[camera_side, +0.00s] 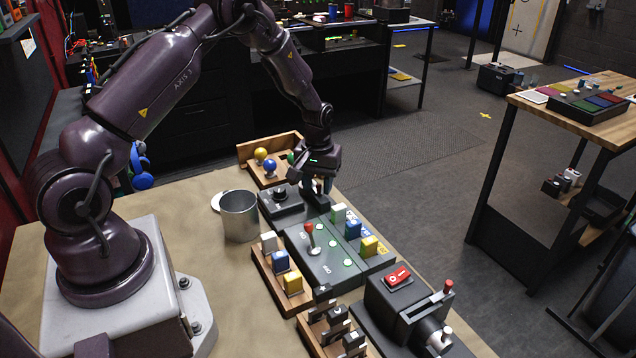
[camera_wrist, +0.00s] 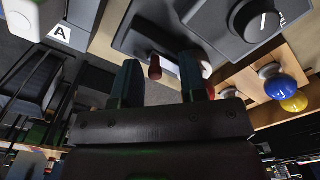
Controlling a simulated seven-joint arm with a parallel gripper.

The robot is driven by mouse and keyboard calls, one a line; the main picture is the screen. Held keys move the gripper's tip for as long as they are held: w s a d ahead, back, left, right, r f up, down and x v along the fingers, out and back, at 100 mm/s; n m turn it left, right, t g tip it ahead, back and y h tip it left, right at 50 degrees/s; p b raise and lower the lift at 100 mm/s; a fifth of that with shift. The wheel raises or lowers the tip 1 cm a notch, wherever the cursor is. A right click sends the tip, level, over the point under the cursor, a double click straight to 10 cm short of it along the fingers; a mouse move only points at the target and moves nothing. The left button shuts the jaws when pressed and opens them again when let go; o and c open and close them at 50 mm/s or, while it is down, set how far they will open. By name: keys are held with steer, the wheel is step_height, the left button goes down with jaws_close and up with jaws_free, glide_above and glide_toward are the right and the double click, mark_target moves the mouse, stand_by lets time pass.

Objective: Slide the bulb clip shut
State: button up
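My gripper (camera_side: 318,183) points down at the far edge of the panel, right of the black dial box (camera_side: 281,207). In the wrist view its two dark green fingers (camera_wrist: 161,82) stand apart with nothing held. A red-tipped peg (camera_wrist: 155,67) shows between the fingers. A second red piece (camera_wrist: 206,69) is partly hidden behind the right finger. Both are beside a dark grey block with a pale strip, which may be the bulb clip; I cannot tell for sure. In the side view my gripper hides most of that spot. Blue (camera_side: 270,165) and yellow bulbs (camera_side: 261,154) sit on a wooden rack.
A grey panel (camera_side: 300,237) with a red-knobbed lever and colored blocks lies nearer. A metal can (camera_side: 239,216) stands left of it. A wooden block rack (camera_side: 268,272) and a red rocker switch box (camera_side: 397,280) are in front. Bare tabletop lies at left.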

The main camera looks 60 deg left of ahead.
step_height(320, 180, up, 13)
stand_by(0.5)
steer(key=s+d+r+m+t, duration=0.2)
steer(key=s+d+r+m, duration=0.2)
steer(key=s+d+r, duration=0.4)
steer(key=s+d+r+m+t, duration=0.3)
steer(key=s+d+r+m, duration=0.2)
steer(key=s+d+r, duration=0.4)
steer(key=s, duration=0.5)
steer(key=shift+t, duration=0.3)
steer(key=shift+s, duration=0.1)
stand_by(2.2)
